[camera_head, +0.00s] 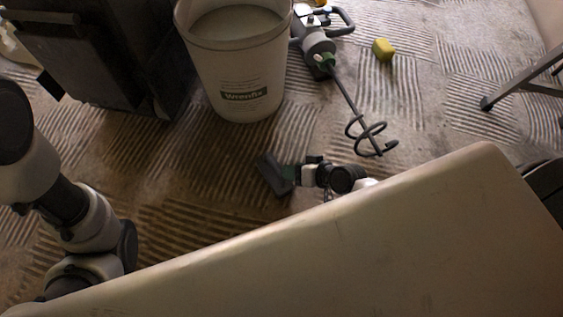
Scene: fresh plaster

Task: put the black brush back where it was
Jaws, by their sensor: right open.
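The black brush appears to be the dark oblong block (273,175) on the ribbed floor, in front of the white bucket. My right gripper (293,172) is open at the block's right side, close to it. A small dark green part shows between them. I cannot tell whether the jaws touch the brush or stand around its handle. The rest of my right arm is hidden behind the pale body in the foreground. My left arm shows at the left edge, but its gripper is out of view.
A white bucket (238,75) stands behind the brush. A black bin-like box (105,60) stands at the back left. A dark metal leg (515,85) is at the right.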

